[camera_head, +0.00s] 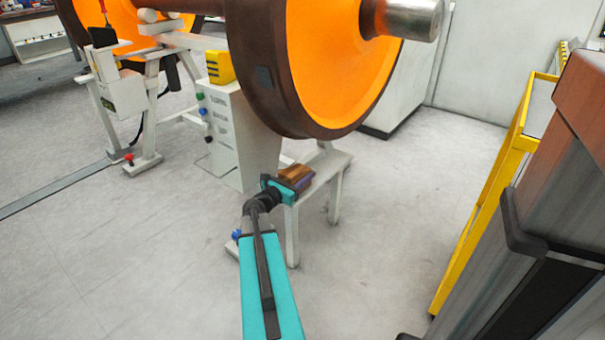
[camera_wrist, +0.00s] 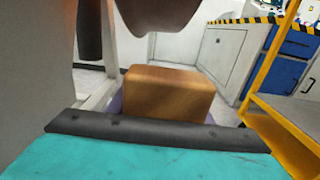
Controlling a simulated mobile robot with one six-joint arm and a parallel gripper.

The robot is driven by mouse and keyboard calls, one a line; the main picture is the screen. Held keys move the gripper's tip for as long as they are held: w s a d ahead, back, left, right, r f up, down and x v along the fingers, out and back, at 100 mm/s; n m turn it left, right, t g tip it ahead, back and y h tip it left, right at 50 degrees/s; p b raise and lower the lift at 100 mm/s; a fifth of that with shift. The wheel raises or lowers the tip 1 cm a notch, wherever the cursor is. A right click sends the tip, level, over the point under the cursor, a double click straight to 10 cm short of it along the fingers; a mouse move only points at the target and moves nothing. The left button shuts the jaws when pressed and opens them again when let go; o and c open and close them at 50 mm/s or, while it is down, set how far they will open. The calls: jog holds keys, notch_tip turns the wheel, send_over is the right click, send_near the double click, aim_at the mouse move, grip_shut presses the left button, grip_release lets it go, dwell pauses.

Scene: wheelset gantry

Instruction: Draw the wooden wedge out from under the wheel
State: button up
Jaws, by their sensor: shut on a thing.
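The brown wooden wedge (camera_head: 296,172) is at my gripper (camera_head: 286,187), over the near end of a low white stand (camera_head: 325,172). My gripper is shut on the wedge. In the wrist view the wedge (camera_wrist: 168,90) shows just beyond the dark edge of my gripper. A purple piece (camera_wrist: 116,104) shows beside and below it. The large orange wheel (camera_head: 335,60) with a brown rim is above and behind the wedge. A gap shows between the rim's lower edge (camera_wrist: 165,18) and the wedge's top in the wrist view. Whether the wedge touches the stand is hidden.
A white cabinet (camera_head: 240,135) with a yellow box (camera_head: 219,67) on it stands left of the wheel. A yellow-framed structure (camera_head: 480,220) is at the right. The grey floor left of the arm is clear.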

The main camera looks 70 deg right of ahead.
aim_at(284, 177)
jog(key=shift+w+a, duration=0.15)
jog(key=shift+a, duration=0.4)
jog(key=shift+a+r, duration=0.15)
jog(key=shift+r, duration=0.05)
jog(key=shift+w+a+r+p, duration=0.25)
jog(key=shift+a+r+p, duration=0.35)
jog(key=shift+a, duration=0.3)
jog(key=shift+w+a+r+p, duration=0.25)
jog(key=shift+a+r+p, duration=0.35)
jog(key=shift+a, duration=0.35)
jog(key=shift+w+a+r+p, duration=0.25)
jog(key=shift+a+r+p, duration=0.2)
jog(key=shift+a+r, duration=0.35)
jog(key=shift+a+f, duration=0.1)
jog(key=shift+w, duration=0.1)
